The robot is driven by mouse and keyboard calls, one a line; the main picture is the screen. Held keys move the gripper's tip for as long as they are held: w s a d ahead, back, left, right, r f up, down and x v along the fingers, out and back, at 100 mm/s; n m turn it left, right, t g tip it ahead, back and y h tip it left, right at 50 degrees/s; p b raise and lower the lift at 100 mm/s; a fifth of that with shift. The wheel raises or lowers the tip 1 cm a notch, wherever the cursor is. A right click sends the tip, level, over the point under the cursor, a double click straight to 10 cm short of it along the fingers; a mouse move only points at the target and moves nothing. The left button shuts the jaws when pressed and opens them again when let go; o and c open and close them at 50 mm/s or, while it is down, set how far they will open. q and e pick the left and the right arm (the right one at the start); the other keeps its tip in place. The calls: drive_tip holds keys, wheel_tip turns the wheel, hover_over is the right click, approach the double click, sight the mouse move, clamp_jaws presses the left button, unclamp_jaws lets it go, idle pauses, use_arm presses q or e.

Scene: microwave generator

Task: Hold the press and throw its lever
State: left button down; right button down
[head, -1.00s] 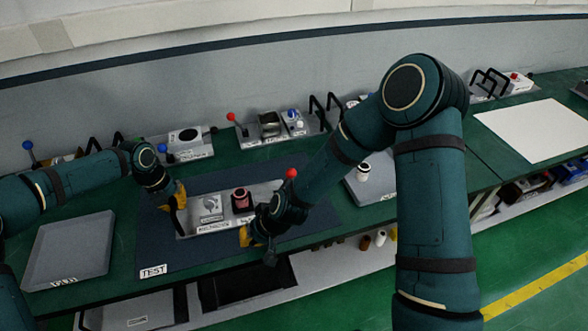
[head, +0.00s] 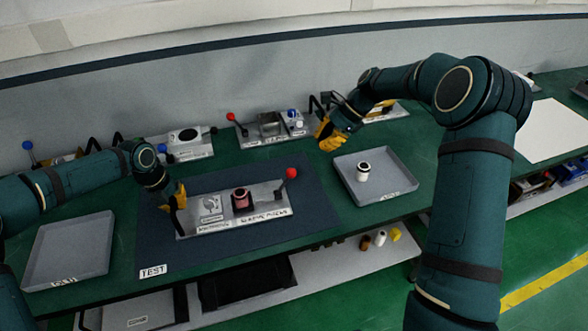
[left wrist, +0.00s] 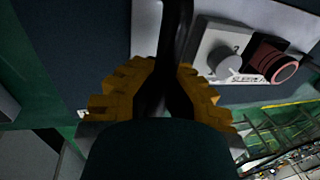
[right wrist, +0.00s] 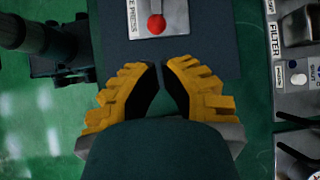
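The press (head: 262,214) is a grey plate on the dark blue mat, with a dial, a reddish-brown cylinder (head: 240,198) and a lever with a red knob (head: 291,173) at its right end. My left gripper (head: 179,199) is at the press's left end. In the left wrist view its fingers (left wrist: 166,75) close around a black handle (left wrist: 175,35); the contact is partly dark. My right gripper (head: 326,132) is raised behind and right of the lever, apart from it. In the right wrist view its fingertips (right wrist: 161,64) almost meet, empty, with the red knob (right wrist: 156,24) ahead.
A grey tray (head: 402,181) with a white-and-black part (head: 363,172) lies right of the mat (head: 318,207). An empty grey tray (head: 92,250) is at left. Stations with black handles and coloured levers line the back, including a red-knobbed one (head: 231,116).

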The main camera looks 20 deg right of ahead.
drive_tip(key=d+f+x, duration=0.1)
drive_tip(key=d+x, duration=0.1)
drive_tip(key=x, duration=0.8)
drive_tip(key=shift+s+a+f+m, duration=0.15)
drive_tip(key=shift+s+f+m, duration=0.15)
drive_tip(key=shift+f, duration=0.1)
drive_tip(key=shift+a, duration=0.1)
idle(1.2)
drive_tip(key=shift+w+a, duration=0.1)
drive_tip(key=shift+a, duration=0.5)
drive_tip(key=shift+a, duration=0.25)
